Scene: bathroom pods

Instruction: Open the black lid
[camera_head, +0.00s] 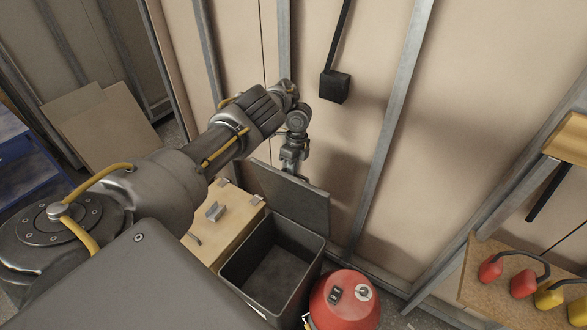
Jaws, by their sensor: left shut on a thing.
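The black lid (287,200) stands raised and tilted at the back edge of a dark square bin (311,273), whose open inside looks empty. My left arm reaches in from the left over the bin. My left gripper (300,177) is at the lid's upper edge and is shut on it; the fingertips are small and partly hidden, so the exact grip is hard to see. My right gripper is out of view.
A red rounded object (328,308) stands right of the bin. A wooden box (229,235) with small metal parts is on its left. A stud wall is close behind the lid. Red and yellow ear defenders (523,283) lie on a wooden shelf (482,262) at right.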

